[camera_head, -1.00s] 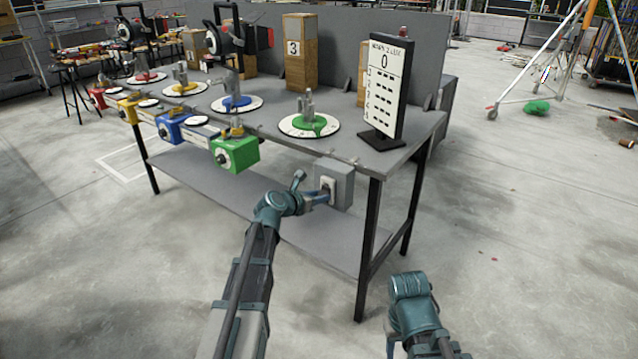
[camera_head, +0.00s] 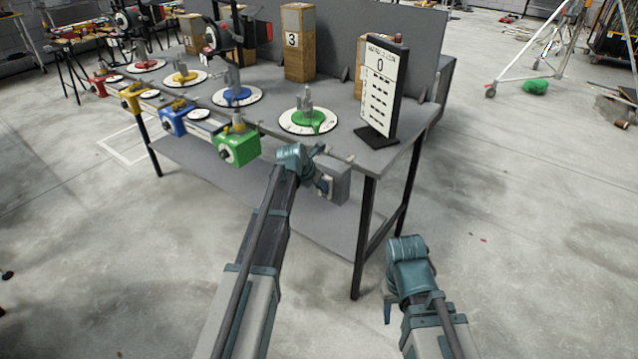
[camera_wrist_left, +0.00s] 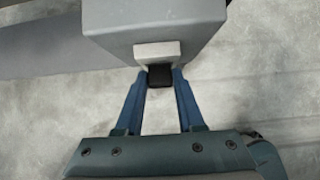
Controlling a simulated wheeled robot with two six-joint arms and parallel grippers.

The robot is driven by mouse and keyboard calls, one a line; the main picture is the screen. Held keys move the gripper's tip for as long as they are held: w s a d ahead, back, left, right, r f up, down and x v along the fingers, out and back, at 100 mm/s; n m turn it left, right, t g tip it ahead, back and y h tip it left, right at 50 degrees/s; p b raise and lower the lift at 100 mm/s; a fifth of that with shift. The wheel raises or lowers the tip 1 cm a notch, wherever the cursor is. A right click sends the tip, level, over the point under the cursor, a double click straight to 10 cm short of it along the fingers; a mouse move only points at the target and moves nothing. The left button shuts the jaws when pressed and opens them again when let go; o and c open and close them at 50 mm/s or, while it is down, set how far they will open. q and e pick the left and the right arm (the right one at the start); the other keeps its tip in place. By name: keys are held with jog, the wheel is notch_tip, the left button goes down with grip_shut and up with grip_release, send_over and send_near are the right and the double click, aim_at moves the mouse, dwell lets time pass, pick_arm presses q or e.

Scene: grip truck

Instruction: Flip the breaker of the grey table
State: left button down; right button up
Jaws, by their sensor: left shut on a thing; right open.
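The grey table (camera_head: 330,152) stands ahead with a grey breaker box (camera_head: 340,178) on its front edge near the right corner. In the left wrist view the box (camera_wrist_left: 150,22) fills the top, with a pale switch plate (camera_wrist_left: 157,52) and a small black lever (camera_wrist_left: 160,76) below it. My left gripper (camera_head: 325,184) is at the front of the box, mostly hidden by its own wrist. In the left wrist view its blue fingers (camera_wrist_left: 160,78) are closed on either side of the black lever. My right gripper (camera_head: 388,308) is open and empty, low in front of the table's right leg.
A green box (camera_head: 238,146) and blue, yellow and red ones hang along the table's front edge. Coloured dials, wooden blocks (camera_head: 299,42) and a black-framed scoreboard (camera_head: 383,92) stand on top. A lower shelf (camera_head: 250,190) runs underneath.

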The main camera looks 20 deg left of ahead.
pick_arm(q)
jog(key=shift+w, duration=0.1)
dwell(0.3)
jog(key=c, duration=0.5)
grip_release()
jog(key=shift+r, duration=0.15)
jog(key=p+v, duration=1.1)
jog(key=v, duration=0.2)
jog(key=shift+r+p, duration=0.25)
jog(key=shift+p, duration=0.1)
